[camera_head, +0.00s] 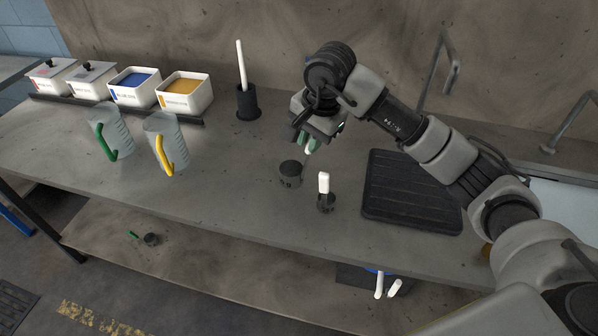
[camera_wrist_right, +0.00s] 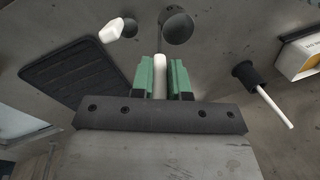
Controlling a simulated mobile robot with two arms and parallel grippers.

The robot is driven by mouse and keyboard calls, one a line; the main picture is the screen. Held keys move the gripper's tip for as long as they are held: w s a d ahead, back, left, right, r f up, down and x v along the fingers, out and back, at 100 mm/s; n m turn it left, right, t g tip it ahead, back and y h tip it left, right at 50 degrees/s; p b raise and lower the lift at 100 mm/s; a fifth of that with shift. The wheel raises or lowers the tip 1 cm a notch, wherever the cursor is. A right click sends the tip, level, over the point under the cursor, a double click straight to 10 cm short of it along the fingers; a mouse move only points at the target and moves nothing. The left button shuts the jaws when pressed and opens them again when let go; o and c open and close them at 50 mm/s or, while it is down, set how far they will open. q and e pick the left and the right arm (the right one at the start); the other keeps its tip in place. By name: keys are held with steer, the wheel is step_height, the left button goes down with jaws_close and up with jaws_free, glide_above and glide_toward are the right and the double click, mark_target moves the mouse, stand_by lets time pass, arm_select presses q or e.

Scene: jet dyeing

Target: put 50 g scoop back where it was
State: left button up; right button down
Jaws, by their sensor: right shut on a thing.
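My right gripper (camera_head: 308,148) is shut on the white handle of a dark scoop, above the middle of the worktop. In the right wrist view the white handle (camera_wrist_right: 159,63) sits between the green fingertips (camera_wrist_right: 160,76). The scoop's dark cup (camera_head: 290,174) is below the gripper, at or close to the worktop; I cannot tell whether it touches. It also shows in the right wrist view (camera_wrist_right: 177,27). A smaller dark scoop (camera_head: 326,203) with an upright white handle stands just right of it. No weight marking is readable. My left gripper is not in view.
A black ribbed mat (camera_head: 410,190) lies to the right. A black holder (camera_head: 247,103) with a white stick stands behind left. Two clear jugs, green-handled (camera_head: 113,135) and yellow-handled (camera_head: 165,140), and powder bins (camera_head: 185,94) are at left. The worktop front left of the scoops is clear.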

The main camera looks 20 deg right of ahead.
step_height(320, 180, down, 2)
steer(key=shift+s+d+f+p, duration=0.1)
steer(key=shift+s+f+p, duration=0.1)
steer(key=shift+p, duration=0.1)
arm_select(q)
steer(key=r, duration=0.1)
steer(key=p, duration=0.1)
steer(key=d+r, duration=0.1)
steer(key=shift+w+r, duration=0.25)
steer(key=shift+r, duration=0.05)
arm_select(e)
step_height(320, 180, down, 5)
steer(key=shift+w+r, duration=0.1)
steer(key=c, duration=1.4)
jaws_free()
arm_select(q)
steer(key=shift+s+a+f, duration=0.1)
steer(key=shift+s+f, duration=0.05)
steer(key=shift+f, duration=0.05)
